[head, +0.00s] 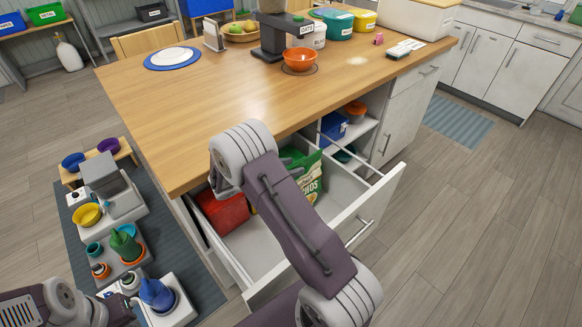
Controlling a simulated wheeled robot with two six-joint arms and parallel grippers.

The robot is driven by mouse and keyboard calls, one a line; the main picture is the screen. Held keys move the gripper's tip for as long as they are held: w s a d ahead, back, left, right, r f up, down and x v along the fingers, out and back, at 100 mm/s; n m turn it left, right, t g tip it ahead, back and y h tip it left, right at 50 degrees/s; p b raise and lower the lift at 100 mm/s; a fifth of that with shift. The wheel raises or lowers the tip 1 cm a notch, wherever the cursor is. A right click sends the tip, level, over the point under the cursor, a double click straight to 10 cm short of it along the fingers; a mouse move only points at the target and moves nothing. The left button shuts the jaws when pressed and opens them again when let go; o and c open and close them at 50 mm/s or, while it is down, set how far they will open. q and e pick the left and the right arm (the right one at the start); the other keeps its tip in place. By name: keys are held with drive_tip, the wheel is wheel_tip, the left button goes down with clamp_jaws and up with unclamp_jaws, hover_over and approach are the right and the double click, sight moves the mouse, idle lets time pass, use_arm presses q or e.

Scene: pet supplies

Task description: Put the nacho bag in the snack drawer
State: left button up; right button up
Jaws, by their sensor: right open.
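The green nacho bag (312,186) stands inside the open snack drawer (366,215) under the wooden counter, with part of its lettering showing. My right arm crosses in front of it and hides much of its left side. My right gripper (291,157) is mostly hidden behind my arm, by the top of the bag. It is open; whether it touches the bag I cannot tell.
A red packet (222,211) lies in the drawer's left part. The wooden countertop (190,110) overhangs the drawer. An orange bowl (300,59) sits on it under a dispenser. A shelf with a blue bin (334,126) is beside the drawer. Feeding bowls stand on the floor mat (190,268) at left.

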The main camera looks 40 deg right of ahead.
drive_tip(key=p+v, duration=0.2)
drive_tip(key=v, duration=1)
drive_tip(key=s+f+m+g+y, duration=0.3)
drive_tip(key=s+m+y, duration=0.25)
drive_tip(key=s, duration=0.35)
drive_tip(key=s+a+m+t+y, duration=0.3)
drive_tip(key=s+a+m+y, duration=0.4)
drive_tip(key=m, duration=0.7)
drive_tip(key=shift+s+a+y, duration=0.15)
drive_tip(key=shift+a+y, duration=0.5)
drive_tip(key=shift+a, duration=0.25)
